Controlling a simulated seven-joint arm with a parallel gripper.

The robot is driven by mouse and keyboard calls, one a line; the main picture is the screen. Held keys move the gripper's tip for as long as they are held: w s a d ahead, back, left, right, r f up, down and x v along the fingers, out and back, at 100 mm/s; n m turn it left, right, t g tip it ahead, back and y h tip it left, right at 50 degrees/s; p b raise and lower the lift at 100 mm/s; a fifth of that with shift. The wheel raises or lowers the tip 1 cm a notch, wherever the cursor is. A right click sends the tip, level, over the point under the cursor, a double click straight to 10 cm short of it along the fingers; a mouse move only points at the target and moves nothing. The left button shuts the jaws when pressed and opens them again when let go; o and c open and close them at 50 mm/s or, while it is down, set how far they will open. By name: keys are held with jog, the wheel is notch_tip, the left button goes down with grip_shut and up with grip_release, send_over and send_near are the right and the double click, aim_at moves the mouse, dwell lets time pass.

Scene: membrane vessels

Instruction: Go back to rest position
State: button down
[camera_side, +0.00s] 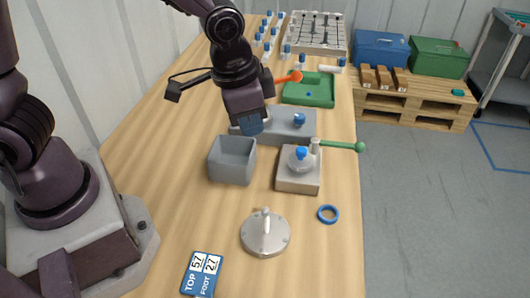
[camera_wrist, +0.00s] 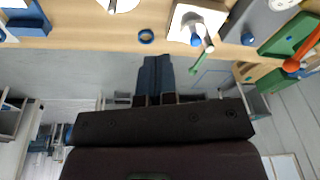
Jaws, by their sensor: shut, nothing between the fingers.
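My gripper (camera_side: 250,122) is in the air above the bench in the side view, pointing down with its blue fingertips together. It is over the back of the grey open bin (camera_side: 233,160) and near the grey block (camera_side: 289,125). In the wrist view my gripper's blue fingers (camera_wrist: 155,75) are side by side, with nothing visible between them. The wrist view shows the bench edge and the floor beyond it.
A clamp fixture with a green-knobbed lever (camera_side: 299,170) stands right of the bin. A round metal stand (camera_side: 265,235), blue ring (camera_side: 328,214) and number card (camera_side: 202,274) lie nearer. A green tray (camera_side: 309,90) and white rack (camera_side: 315,32) are behind.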

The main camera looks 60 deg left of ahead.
jog(key=s+a+r+n+t, duration=0.1)
jog(key=s+a+r+n, duration=0.1)
jog(key=s+a+r, duration=0.2)
jog(key=s+a+r+n+t, duration=0.2)
jog(key=s+a+r, duration=0.3)
jog(key=s+r, duration=0.2)
jog(key=shift+s+r+n, duration=0.4)
jog(key=shift+r, duration=0.75)
